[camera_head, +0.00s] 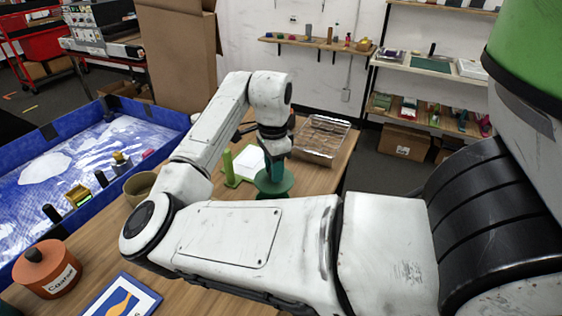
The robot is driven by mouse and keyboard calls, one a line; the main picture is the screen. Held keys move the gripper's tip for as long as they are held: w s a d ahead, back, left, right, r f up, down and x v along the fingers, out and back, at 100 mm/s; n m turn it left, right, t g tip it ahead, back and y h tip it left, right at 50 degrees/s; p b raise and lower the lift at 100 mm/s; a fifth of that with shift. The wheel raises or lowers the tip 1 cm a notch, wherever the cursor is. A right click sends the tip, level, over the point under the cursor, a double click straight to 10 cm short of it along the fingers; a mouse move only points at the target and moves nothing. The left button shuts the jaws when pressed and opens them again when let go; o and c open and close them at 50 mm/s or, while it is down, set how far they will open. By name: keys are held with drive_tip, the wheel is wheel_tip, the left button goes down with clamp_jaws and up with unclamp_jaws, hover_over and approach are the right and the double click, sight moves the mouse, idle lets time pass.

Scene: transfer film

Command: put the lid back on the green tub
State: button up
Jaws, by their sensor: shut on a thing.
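A round green lid (274,181) is at the far part of the wooden table, below the end of my arm. My gripper (276,160) points down at the middle of the lid and is shut on it; the fingertips are small and partly hidden. A little dark green shows just under the lid, probably the green tub (268,195), but my forearm hides nearly all of it. I cannot tell whether the lid rests on the tub or is held above it.
A light green upright holder (229,168) and a white sheet (249,162) stand close left of the lid. A clear tray (321,138) lies behind it. An orange lidded pot (45,275), a framed picture (122,298) and a blue-walled bin (92,130) are at left.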

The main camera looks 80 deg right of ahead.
sight(272, 186)
drive_tip(key=shift+w+a, duration=0.15)
drive_tip(key=shift+w, duration=0.05)
drive_tip(key=shift+f+b, duration=0.35)
wheel_tip(272, 186, down, 4)
drive_tip(key=b, duration=0.3)
drive_tip(key=shift+b, duration=0.3)
drive_tip(key=shift+f+b, duration=0.35)
drive_tip(key=shift+f, duration=0.5)
drive_tip(key=shift+p, duration=0.45)
drive_tip(key=shift+f, duration=0.15)
idle(1.8)
drive_tip(key=o, duration=1.6)
drive_tip(key=shift+p, duration=0.35)
